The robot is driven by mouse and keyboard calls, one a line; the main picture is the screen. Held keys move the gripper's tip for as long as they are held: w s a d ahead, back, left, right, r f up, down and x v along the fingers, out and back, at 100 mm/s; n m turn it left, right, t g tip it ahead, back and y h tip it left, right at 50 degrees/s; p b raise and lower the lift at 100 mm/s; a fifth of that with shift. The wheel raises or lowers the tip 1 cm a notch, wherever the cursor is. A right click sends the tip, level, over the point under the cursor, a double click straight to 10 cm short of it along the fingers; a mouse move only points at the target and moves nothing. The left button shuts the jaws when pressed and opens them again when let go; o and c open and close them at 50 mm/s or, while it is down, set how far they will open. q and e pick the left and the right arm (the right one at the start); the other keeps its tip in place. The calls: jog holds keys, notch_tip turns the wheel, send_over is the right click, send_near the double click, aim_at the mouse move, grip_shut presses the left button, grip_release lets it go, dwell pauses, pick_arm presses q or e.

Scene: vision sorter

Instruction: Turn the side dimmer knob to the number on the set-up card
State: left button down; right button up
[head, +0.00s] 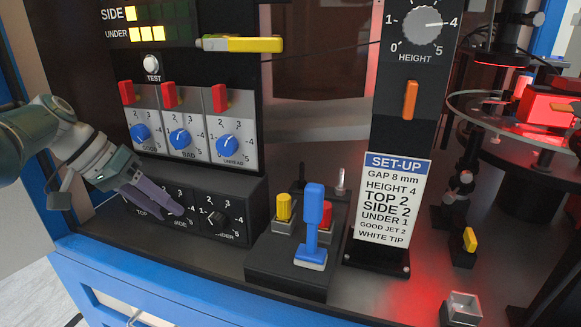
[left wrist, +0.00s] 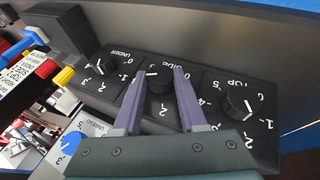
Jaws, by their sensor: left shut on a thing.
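The set-up card (head: 391,198) stands on the machine deck and reads SIDE 2. The black side dimmer knob (left wrist: 160,82) is the middle one of three on a low black box (head: 259,205). My left gripper (head: 178,209) reaches in from the left to this box. In the left wrist view its purple fingers (left wrist: 160,74) are shut on the side knob, one on each side. A white pointer mark shows on the knob, but I cannot tell its exact number. In the head view the fingers hide most of this knob. My right gripper is not in view.
The under knob (head: 216,219) and top knob (left wrist: 238,102) flank the side knob closely. Blue knobs (head: 181,139) and red switches sit above. A blue-handled lever (head: 314,215) stands right of the box. The SIDE display row shows one lit bar (head: 131,13).

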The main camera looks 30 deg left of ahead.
pick_arm(q)
jog(key=shift+c, duration=2.3)
grip_release()
notch_tip(320, 180, up, 20)
jog(key=p, duration=0.3)
